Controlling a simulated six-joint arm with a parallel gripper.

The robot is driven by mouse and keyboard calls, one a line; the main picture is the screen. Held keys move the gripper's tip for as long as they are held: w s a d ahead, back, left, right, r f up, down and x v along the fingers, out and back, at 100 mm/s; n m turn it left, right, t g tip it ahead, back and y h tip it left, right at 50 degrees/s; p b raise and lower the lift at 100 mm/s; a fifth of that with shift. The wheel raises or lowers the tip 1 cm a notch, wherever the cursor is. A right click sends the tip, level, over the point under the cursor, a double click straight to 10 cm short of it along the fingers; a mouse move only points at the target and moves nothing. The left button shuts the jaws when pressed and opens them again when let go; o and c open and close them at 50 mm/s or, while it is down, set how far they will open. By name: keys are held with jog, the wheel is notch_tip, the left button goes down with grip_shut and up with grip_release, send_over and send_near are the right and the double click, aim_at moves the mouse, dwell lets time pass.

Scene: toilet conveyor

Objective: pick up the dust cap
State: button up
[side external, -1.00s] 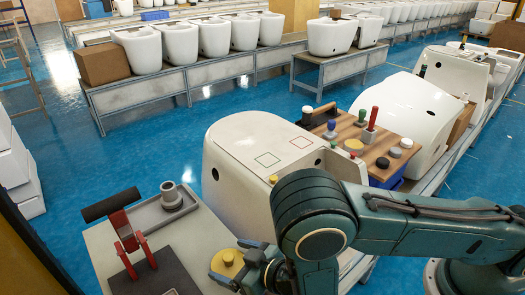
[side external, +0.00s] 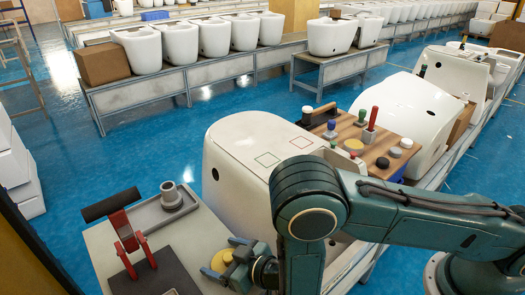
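A round yellow piece (side external: 221,260), which looks like the dust cap, is at the right front of the grey work table, partly covered by my gripper. My gripper (side external: 236,261) points left and reaches over its right side. Its two fingers look spread apart, one at the far side and one at the near side of the yellow piece. I cannot tell whether they touch it.
A grey tray (side external: 150,217) with a grey ring-shaped part (side external: 171,194) lies behind. A red clamp fixture (side external: 130,243) stands to the left. A white toilet body (side external: 235,150) with two outlined squares and a wooden tool board (side external: 377,149) stand beyond.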

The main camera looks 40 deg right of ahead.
jog(key=c, duration=1.4)
jog(key=shift+s+f, duration=0.1)
jog(key=shift+f, duration=0.05)
jog(key=shift+c, duration=1.3)
jog(key=shift+d, duration=0.1)
notch_tip(320, 180, up, 20)
jog(key=shift+r, duration=0.2)
